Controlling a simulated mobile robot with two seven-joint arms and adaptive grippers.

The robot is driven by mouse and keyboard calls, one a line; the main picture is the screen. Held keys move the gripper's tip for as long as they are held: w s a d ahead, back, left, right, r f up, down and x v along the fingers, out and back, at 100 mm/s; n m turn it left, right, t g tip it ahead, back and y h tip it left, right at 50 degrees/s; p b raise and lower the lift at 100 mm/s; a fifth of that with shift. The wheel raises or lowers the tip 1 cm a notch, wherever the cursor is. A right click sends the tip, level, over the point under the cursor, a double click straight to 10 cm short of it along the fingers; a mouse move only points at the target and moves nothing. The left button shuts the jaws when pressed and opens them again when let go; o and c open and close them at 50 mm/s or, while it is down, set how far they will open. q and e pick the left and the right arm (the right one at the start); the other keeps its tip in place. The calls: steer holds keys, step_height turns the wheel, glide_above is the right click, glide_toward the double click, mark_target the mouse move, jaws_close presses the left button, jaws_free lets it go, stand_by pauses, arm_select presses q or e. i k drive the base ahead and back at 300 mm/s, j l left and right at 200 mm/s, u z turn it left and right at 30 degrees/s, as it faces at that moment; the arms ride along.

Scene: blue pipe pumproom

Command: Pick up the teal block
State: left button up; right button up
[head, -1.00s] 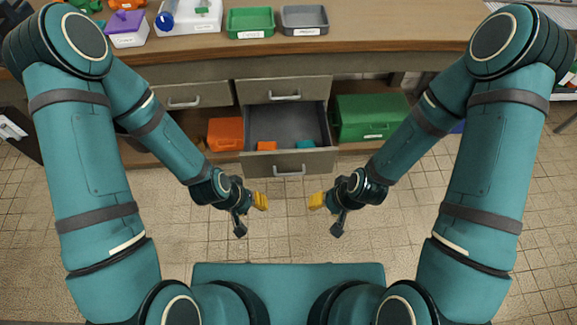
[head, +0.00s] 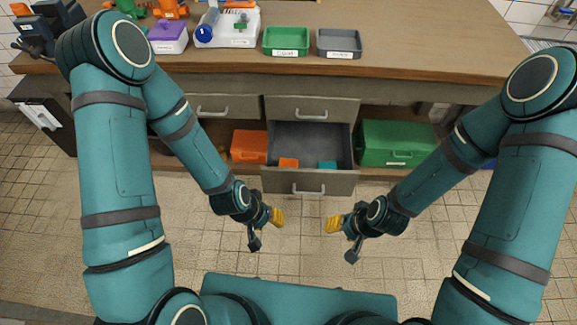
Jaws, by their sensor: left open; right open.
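The teal block (head: 327,165) lies inside the open drawer (head: 309,182), near its front right. An orange block (head: 288,162) lies in the same drawer to its left. My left gripper (head: 266,230) is open and empty, in front of the drawer and to the lower left of the teal block. My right gripper (head: 343,238) is open and empty, in front of the drawer and below the teal block in the picture. Both grippers are apart from the drawer. The lower part of the teal block is hidden by the drawer front.
The workbench top (head: 400,55) holds a green tray (head: 286,40), a grey tray (head: 339,42) and a purple-lidded box (head: 168,36). A green box (head: 396,143) and an orange bin (head: 248,146) stand on the shelf beside the drawer. The tiled floor in front is clear.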

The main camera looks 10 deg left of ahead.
mark_target(321, 165)
steer(key=i+l+z, duration=0.8)
steer(key=i+j, duration=0.05)
